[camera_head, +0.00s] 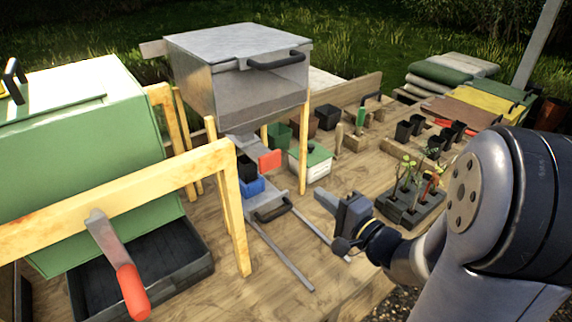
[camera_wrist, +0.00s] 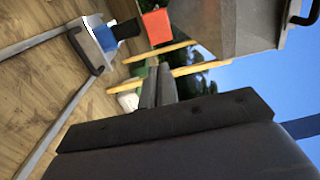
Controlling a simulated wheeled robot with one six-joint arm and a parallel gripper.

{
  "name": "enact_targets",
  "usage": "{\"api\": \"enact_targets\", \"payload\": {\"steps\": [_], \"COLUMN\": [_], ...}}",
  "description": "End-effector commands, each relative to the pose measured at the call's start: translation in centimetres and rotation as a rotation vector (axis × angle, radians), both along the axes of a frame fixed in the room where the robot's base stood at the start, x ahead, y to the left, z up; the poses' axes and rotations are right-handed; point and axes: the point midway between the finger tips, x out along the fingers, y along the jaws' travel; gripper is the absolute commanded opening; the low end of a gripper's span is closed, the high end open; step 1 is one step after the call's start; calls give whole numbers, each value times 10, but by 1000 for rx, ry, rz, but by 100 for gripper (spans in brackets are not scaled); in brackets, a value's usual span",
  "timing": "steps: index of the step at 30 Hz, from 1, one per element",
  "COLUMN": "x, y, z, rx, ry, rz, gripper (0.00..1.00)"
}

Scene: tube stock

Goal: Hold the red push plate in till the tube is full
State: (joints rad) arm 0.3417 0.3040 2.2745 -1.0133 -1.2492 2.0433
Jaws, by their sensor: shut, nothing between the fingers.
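The red push plate (camera_head: 270,161) sits under the front of the grey metal hopper (camera_head: 250,95); it also shows in the wrist view (camera_wrist: 157,26). A black tube (camera_head: 246,168) stands in a blue holder (camera_head: 251,187) on a grey sliding tray, just left of the plate and below the hopper. In the wrist view the tube (camera_wrist: 128,29) and blue holder (camera_wrist: 104,38) are at the upper left. How full the tube is cannot be seen. My gripper (camera_head: 330,201) is shut and empty, in front and to the right of the tray, clear of the plate.
Wooden posts (camera_head: 303,150) hold up the hopper beside the plate. The tray's dark handle (camera_head: 272,210) and two rails (camera_head: 280,257) extend forward. A white box with a green lid (camera_head: 311,163) stands right of the plate. A seedling tray (camera_head: 410,208) is right of my gripper.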

Motion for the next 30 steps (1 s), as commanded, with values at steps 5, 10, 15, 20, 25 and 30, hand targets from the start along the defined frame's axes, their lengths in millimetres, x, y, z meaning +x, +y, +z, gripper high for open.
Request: {"api": "enact_targets", "payload": {"steps": [5,10,15,20,25,30], "x": [2,13,36,63,91,109], "y": [1,10,26,44,62,74], "z": [0,0,1,1,1,1], "rx": [-2,-2,-1,-1,-2,-1], "ry": [0,-1,0,0,0,0], "rz": [1,4,4,5,3,1], "gripper": [0,0,0,0,0,0]}}
